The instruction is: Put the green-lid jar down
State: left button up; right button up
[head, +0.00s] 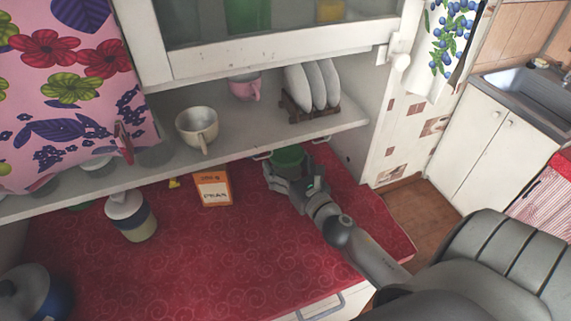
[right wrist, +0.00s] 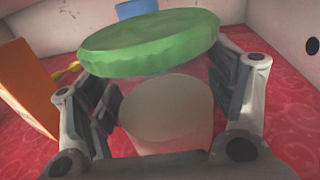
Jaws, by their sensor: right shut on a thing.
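The green-lid jar (head: 288,157) is at the back right of the red counter in the head view, under the shelf. In the right wrist view its green lid (right wrist: 150,45) and pale body (right wrist: 168,113) fill the middle. My right gripper (head: 287,181) is shut on the jar, one finger on each side of the body. The jar looks upright. Whether its base touches the counter is hidden by the gripper. My left gripper is not in view.
An orange PEAS box (head: 213,188) stands left of the jar. A blue thing (right wrist: 137,8) is behind the jar. The shelf (head: 240,137) above holds cups and plates. A pale-lidded jar (head: 131,215) stands farther left. The red counter's front (head: 240,250) is clear.

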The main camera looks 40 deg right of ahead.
jog(key=o, duration=1.1)
jog(key=shift+f, duration=0.15)
jog(key=shift+c, duration=0.2)
jog(key=o, duration=0.5)
jog(key=shift+c, duration=0.2)
jog(key=shift+r, duration=0.2)
jog(key=s+b, duration=0.1)
jog(key=s, duration=0.2)
jog(key=s+b, duration=0.1)
jog(key=s, duration=0.3)
jog(key=s+a+b, duration=0.1)
jog(key=s+b, duration=0.1)
jog(key=s, duration=0.1)
jog(key=shift+s+f, duration=0.15)
jog(key=shift+s, duration=0.85)
jog(key=shift+r, duration=0.2)
